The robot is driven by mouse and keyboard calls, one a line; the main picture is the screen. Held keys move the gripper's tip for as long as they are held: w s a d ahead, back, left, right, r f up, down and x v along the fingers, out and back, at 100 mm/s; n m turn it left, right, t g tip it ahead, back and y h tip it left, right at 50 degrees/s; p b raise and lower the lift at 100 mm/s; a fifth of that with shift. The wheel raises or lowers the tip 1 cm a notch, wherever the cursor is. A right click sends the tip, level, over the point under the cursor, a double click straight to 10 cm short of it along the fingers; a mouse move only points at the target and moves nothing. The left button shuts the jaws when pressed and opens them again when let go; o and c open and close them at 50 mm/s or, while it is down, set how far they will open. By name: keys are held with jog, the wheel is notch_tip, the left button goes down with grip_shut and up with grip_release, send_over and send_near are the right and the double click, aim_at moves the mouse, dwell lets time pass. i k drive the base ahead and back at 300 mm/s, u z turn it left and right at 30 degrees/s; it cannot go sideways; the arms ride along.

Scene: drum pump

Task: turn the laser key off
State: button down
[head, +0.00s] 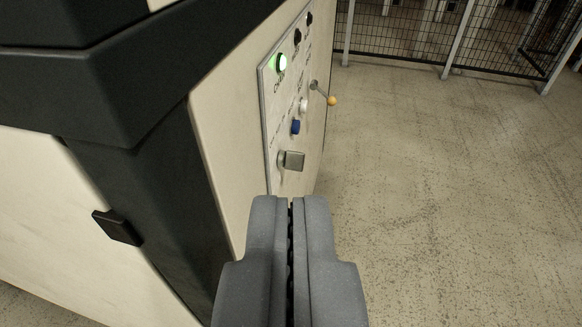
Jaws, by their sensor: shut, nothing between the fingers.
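A control panel (271,120) is mounted on the side of a cream and dark cabinet and is seen at a steep angle. A grey metal square key or knob (292,160) sticks out near the panel's lower end; its label is too small to read, so I cannot tell if it is the laser key. My gripper (290,203) is shut and empty at the lower middle, its tips just below the grey key in the picture. I cannot tell how far apart they are in depth.
The panel also has a lit green button (281,63), a blue button (296,127), a white button (303,105), dark knobs (297,37) and a lever with a yellow tip (332,100). The cabinet (130,90) fills the left. Open floor (450,200) lies right, with a mesh fence (440,35) behind.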

aim_at(292, 161)
jog(key=k, duration=1.3)
jog(key=z, duration=0.3)
jog(key=i, duration=1.95)
jog(key=u, duration=0.5)
